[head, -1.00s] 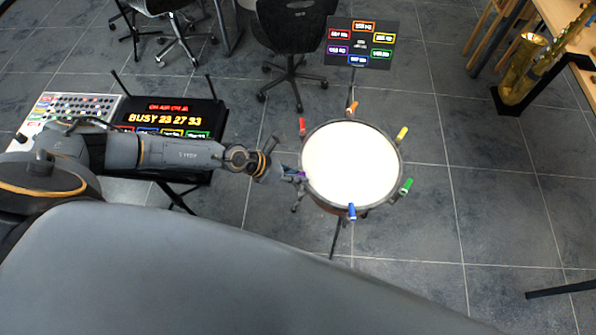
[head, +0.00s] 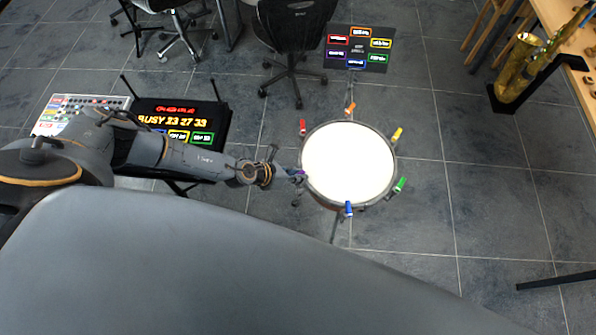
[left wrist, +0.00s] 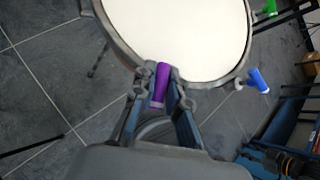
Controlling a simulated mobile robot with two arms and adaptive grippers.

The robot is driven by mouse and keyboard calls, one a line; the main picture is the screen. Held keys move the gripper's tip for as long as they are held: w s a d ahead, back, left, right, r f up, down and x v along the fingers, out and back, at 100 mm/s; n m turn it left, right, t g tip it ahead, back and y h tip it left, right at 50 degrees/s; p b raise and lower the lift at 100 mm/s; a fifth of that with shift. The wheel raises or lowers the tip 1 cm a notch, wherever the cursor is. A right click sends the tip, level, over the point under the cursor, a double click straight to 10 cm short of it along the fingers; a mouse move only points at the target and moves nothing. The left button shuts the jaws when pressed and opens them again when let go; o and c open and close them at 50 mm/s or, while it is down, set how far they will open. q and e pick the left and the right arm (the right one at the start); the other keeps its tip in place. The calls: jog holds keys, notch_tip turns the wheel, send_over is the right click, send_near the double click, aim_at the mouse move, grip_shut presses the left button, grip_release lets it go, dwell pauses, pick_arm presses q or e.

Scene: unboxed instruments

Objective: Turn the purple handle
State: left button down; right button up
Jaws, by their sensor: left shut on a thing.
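The purple handle (left wrist: 161,84) sits at the drum's rim in the left wrist view, its outer end between my gripper fingers. The drum (head: 348,163) has a white round head and stands on the floor in the middle of the head view. My left gripper (head: 297,174) is at the drum's left side, shut on the purple handle. In the left wrist view the left gripper (left wrist: 160,98) has one finger on each side of the handle. In the head view the handle is mostly hidden by the fingers. My right gripper is not in view.
Around the rim are a red handle (head: 302,127), an orange handle (head: 350,109), a yellow handle (head: 397,134), a green handle (head: 400,185) and a blue handle (head: 348,209). A dark panel with coloured labels (head: 358,48) stands behind. A lit display (head: 175,120) stands left, near my arm.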

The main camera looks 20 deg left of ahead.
pick_arm(q)
jog(key=shift+r+n+y+p, duration=0.15)
jog(key=shift+n+y+p, duration=0.15)
jog(key=shift+n+p, duration=0.2)
jog(key=shift+n+t+y+p, duration=0.4)
jog(key=shift+n+t+y, duration=0.2)
jog(key=shift+n, duration=0.3)
jog(key=n+t+y, duration=0.1)
jog(key=n+y, duration=0.2)
jog(key=n, duration=0.1)
jog(key=shift+n+y, duration=0.3)
jog(key=shift+a+n+y, duration=0.1)
jog(key=shift+n+y, duration=1.5)
jog(key=shift+n, duration=0.4)
jog(key=shift+w, duration=0.1)
jog(key=c, duration=1.3)
grip_release()
jog(key=shift+c, duration=0.2)
